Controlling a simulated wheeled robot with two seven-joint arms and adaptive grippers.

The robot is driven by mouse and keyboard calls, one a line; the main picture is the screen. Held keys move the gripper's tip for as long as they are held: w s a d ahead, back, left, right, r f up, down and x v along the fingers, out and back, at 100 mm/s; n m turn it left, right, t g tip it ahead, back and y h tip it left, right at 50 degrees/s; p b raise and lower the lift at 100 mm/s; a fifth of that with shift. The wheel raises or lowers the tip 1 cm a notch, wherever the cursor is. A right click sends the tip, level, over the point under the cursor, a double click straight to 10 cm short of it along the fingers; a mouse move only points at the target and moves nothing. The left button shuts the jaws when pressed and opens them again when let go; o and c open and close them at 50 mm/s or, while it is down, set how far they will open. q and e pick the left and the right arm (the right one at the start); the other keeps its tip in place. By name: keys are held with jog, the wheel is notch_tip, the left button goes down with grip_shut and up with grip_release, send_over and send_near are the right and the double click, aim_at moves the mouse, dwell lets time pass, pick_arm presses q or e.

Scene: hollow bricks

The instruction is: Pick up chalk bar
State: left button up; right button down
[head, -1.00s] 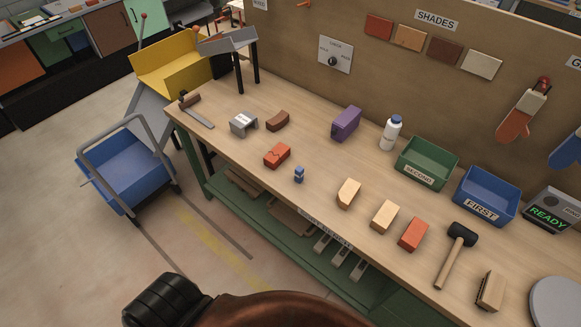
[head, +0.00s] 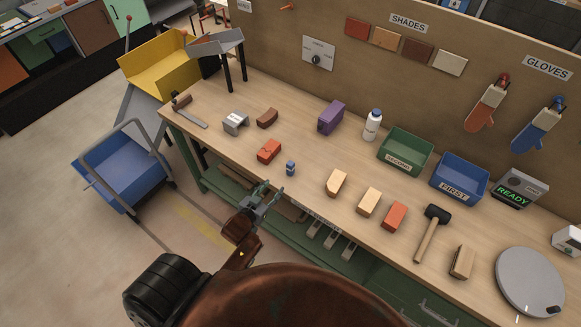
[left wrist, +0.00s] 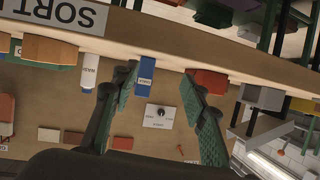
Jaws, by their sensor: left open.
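A small blue bar (head: 291,168), which I take to be the chalk bar, stands near the front edge of the bench. In the left wrist view the blue bar (left wrist: 146,76) has a pale band and shows between the spread fingers, beyond them. My left gripper (head: 270,193) is open and empty, just off the bench's front edge and short of the bar. Its green-padded fingers (left wrist: 160,78) show apart in the left wrist view. My right gripper is in neither view.
A red brick (head: 269,151) lies left of the bar, and a tan brick (head: 336,182) lies to its right. The bench edge (left wrist: 250,70) crosses the left wrist view. Behind the bar stand a purple block (head: 331,118) and a white bottle (head: 372,126); bare wood lies between.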

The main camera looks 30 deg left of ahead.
aim_at(289, 165)
pick_arm(q)
jog(key=shift+w+d+r+m+t+h, duration=0.15)
jog(key=shift+w+r+t+h, duration=0.2)
jog(key=shift+w+r+t, duration=0.4)
jog(key=shift+w+d+r+m+t+h, duration=0.1)
jog(key=shift+w+r+t+h, duration=0.25)
jog(key=shift+w+t, duration=0.5)
jog(key=shift+w+d+r+m+t+h, duration=0.15)
jog(key=shift+w+r+t+h, duration=0.15)
jog(key=shift+w+r+t, duration=0.5)
jog(key=shift+g, duration=0.3)
jog(key=w, duration=0.7)
jog(key=shift+w+d+f+p, duration=0.15)
jog(key=shift+w+p, duration=0.15)
jog(key=shift+w, duration=0.05)
jog(key=shift+c, duration=0.5)
grip_shut()
